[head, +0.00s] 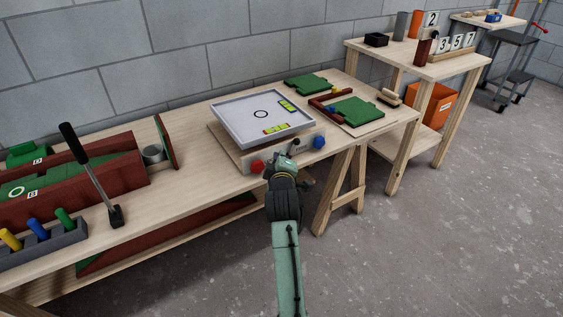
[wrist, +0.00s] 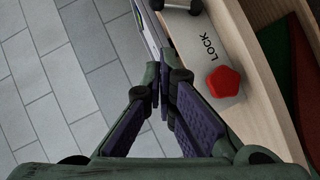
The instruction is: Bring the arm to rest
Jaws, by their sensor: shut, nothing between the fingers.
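My green arm reaches up from the bottom of the head view. My gripper (head: 291,150) is at the front edge of the workbench, in front of a wooden box with a tilted grey tray (head: 238,112) on top. In the wrist view my gripper (wrist: 158,92) has its fingertips together with nothing between them. A red knob (wrist: 224,82) beside the word LOCK is just right of the fingertips there; the red knob (head: 257,166) also shows left of my gripper in the head view. I cannot tell whether the fingers touch the box.
A blue knob (head: 319,142) is on the box front, right of my gripper. Green boards (head: 357,111) lie on the bench at right. A black-handled lever (head: 92,175) and coloured pegs (head: 38,230) stand at left. Open floor (head: 430,250) lies in front of the benches.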

